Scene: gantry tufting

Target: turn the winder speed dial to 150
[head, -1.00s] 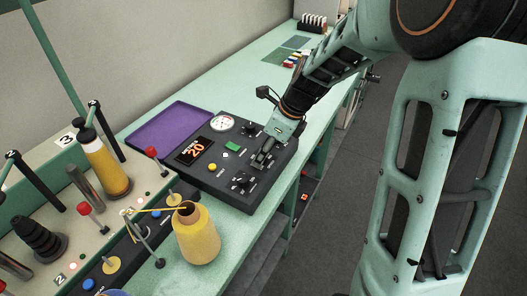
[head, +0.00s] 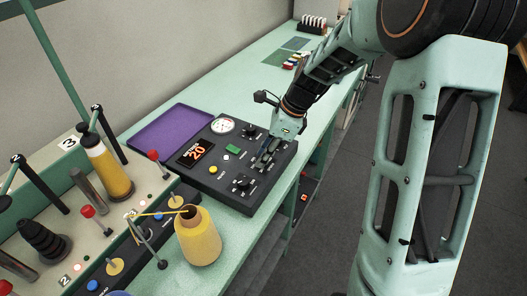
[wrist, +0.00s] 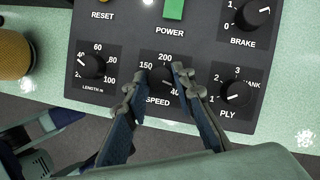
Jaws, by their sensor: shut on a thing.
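The winder speed dial (wrist: 161,78) is a dark round knob above the SPEED label in the wrist view. The numbers 150 and 200 show to its left and above it, with another number partly covered at its lower right. My gripper (wrist: 156,82) has a finger on each side of the dial and is shut on it. The dial's pointer is hard to make out. In the head view my gripper (head: 265,157) is at the right part of the black control panel (head: 213,190) and hides the dial. The panel's display (head: 195,152) reads 20.
The length dial (wrist: 91,66) is left of my gripper, the ply dial (wrist: 237,93) right and the brake dial (wrist: 253,14) at upper right. A yellow yarn cone (head: 198,240) stands near the panel's front. A purple tray (head: 170,130) lies behind it.

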